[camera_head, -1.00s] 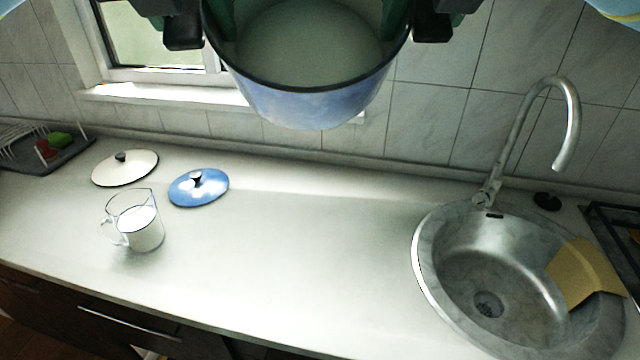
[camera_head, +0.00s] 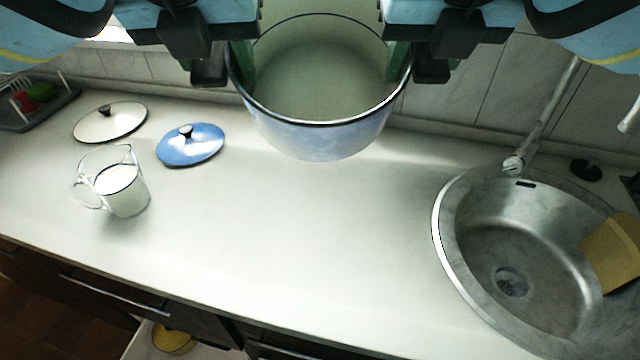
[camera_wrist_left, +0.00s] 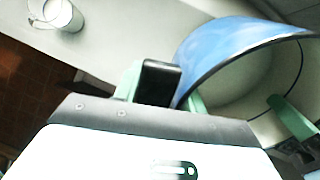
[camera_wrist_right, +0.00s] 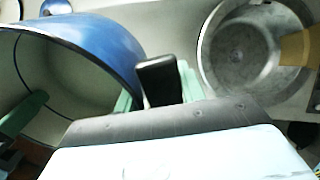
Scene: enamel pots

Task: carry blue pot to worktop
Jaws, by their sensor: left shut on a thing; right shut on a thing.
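The blue pot (camera_head: 325,139) has a dark rim and a pale inside that looks empty. It hangs between my two grippers, over the back of the worktop (camera_head: 300,230). My left gripper (camera_head: 236,66) is shut on the pot's left wall and my right gripper (camera_head: 402,62) on its right wall, with green fingers inside the rim. The pot's blue side also shows in the left wrist view (camera_wrist_left: 215,42) and in the right wrist view (camera_wrist_right: 105,38). Whether its base touches the worktop cannot be told.
A steel sink (camera_head: 510,240) with a tap and yellow cloth (camera_head: 612,255) is at the right. The middle of the worktop is clear.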

